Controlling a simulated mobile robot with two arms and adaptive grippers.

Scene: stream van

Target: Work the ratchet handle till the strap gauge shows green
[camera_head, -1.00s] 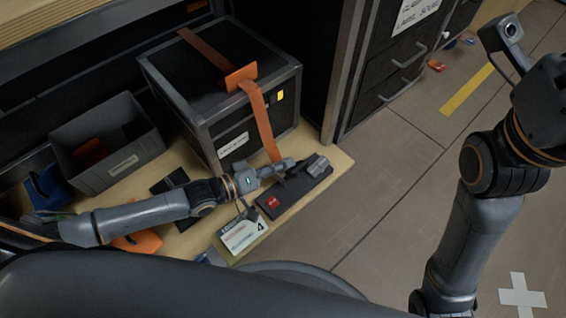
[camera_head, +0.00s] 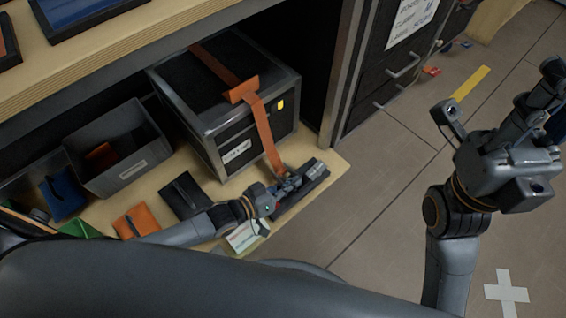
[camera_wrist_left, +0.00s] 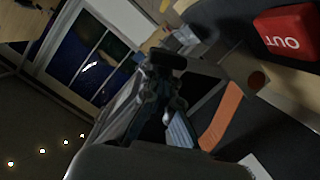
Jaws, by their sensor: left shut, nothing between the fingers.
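An orange strap (camera_head: 265,135) runs over the black case (camera_head: 225,90) down to the dark ratchet base (camera_head: 308,190) at the shelf's front edge. The strap also shows in the left wrist view (camera_wrist_left: 222,115). My left gripper (camera_head: 294,183) is shut and empty, low over the ratchet, with its fingers beside the handle end (camera_head: 314,168). I cannot tell whether it touches the handle. The red gauge block (camera_wrist_left: 287,32) reads OUT in the left wrist view; my gripper hides it from the head. My right gripper (camera_head: 550,80) is raised at the right, its fingers unclear.
A grey bin (camera_head: 120,160) stands left of the case. Orange (camera_head: 137,221) and black (camera_head: 183,195) flat pieces lie on the shelf before it. A white card (camera_head: 243,236) is partly hidden by my left arm. The floor at right is mostly clear.

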